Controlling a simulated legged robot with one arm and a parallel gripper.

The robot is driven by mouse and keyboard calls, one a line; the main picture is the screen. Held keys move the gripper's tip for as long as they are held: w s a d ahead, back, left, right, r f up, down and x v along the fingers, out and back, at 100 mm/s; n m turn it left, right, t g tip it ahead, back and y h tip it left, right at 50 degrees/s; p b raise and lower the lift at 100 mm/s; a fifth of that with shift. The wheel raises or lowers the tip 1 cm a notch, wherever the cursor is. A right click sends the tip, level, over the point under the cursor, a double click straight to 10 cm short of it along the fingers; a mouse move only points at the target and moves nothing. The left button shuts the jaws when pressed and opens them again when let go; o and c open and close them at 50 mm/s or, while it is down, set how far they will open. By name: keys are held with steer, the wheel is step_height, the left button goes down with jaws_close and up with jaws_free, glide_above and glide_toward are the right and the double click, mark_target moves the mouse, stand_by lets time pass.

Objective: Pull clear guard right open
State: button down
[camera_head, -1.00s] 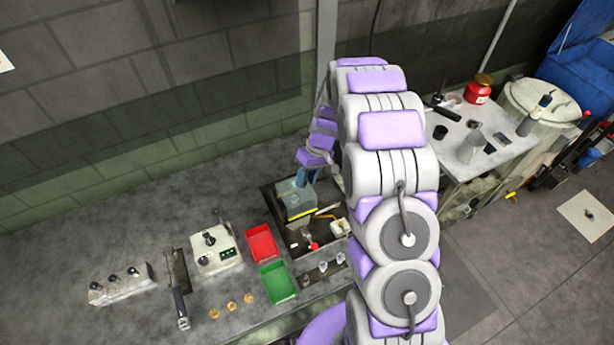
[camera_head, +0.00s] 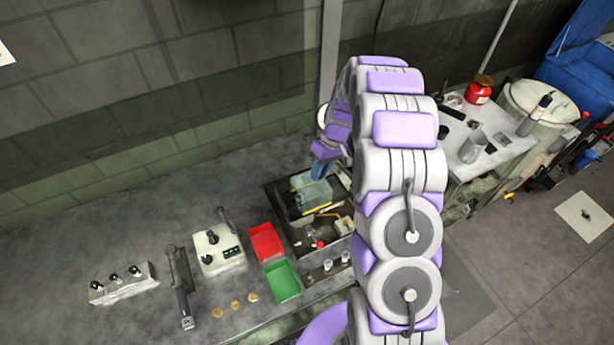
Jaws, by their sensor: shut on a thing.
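The clear guard (camera_head: 317,193) is a see-through box over the back part of the dark bolt former (camera_head: 289,222) on the bench. My arm reaches over from the right, and my gripper (camera_head: 319,172) is at the guard's upper back edge, shut on it. The exact grip is partly hidden by the wrist and too small to see well. Dark parts of the machine show at the left of the guard. A yellow strip and a small red knob lie in front of it.
A red tray (camera_head: 265,243) and a green tray (camera_head: 283,281) stand left of the machine. A control box (camera_head: 217,249), a lever tool (camera_head: 181,290) and a switch strip (camera_head: 122,283) are further left. A side table (camera_head: 487,143) stands at the right. The back wall is close behind.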

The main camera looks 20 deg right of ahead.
steer(key=w+d, duration=0.1)
steer(key=d, duration=0.5)
steer(key=shift+w+d+b, duration=0.2)
steer(key=shift+d+b, duration=0.05)
steer(key=shift+b, duration=0.1)
steer(key=c, duration=1.2)
jaws_free()
steer(key=shift+d+r, duration=0.1)
steer(key=shift+d, duration=0.1)
steer(key=shift+c, duration=0.2)
steer(key=o, duration=0.3)
steer(key=shift+d, duration=0.25)
steer(key=v, duration=1.7)
steer(key=shift+d, duration=0.1)
